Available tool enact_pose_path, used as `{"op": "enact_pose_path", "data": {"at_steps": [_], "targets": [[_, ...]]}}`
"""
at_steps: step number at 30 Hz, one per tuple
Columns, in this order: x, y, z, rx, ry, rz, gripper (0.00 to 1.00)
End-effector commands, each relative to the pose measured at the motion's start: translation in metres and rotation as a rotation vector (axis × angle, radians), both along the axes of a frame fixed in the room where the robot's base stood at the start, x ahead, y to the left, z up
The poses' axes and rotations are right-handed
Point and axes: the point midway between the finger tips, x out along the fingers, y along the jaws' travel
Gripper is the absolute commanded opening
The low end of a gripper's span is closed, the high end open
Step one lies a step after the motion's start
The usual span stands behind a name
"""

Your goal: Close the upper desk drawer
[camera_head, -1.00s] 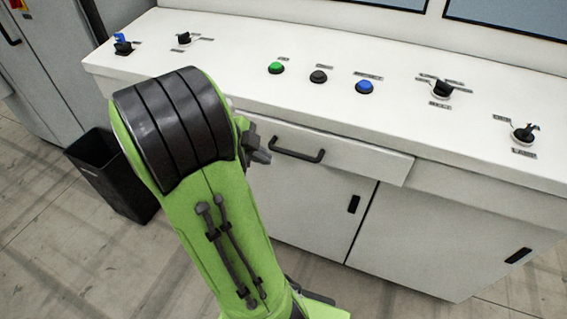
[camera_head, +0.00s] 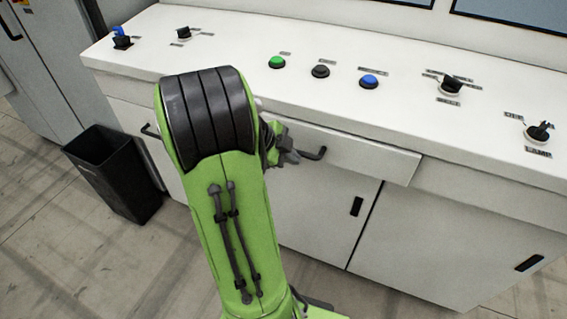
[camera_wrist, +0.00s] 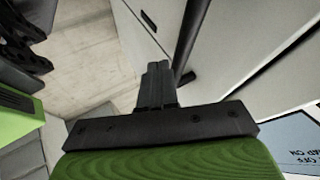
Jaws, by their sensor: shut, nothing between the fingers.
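The upper desk drawer (camera_head: 370,155) is a white front below the desk top in the head view. Its right end stands out a little from the desk, so it looks slightly open. Its dark bar handle (camera_head: 314,154) is partly hidden by my gripper (camera_head: 290,157), which is at the handle's left part. In the wrist view my gripper (camera_wrist: 157,72) has its fingers together and empty. A dark bar (camera_wrist: 188,35), apparently the handle, runs just right of the fingertips. I cannot tell whether they touch.
The white desk top (camera_head: 215,50) carries several buttons and knobs. Cabinet doors (camera_head: 310,205) lie below the drawer. A second handle (camera_head: 149,131) shows left of my arm. A black bin (camera_head: 115,175) stands on the floor at the left. The floor at front left is clear.

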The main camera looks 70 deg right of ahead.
Motion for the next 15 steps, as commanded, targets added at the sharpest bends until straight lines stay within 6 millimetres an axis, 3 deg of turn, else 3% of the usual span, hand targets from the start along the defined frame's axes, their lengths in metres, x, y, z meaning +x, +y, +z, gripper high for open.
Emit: {"op": "enact_pose_path", "data": {"at_steps": [10, 15], "targets": [[0.000, -0.003, 0.000, 0.000, 0.000, 0.000, 0.00], [-0.001, -0.022, -0.002, -0.001, -0.001, -0.002, 0.00]]}}
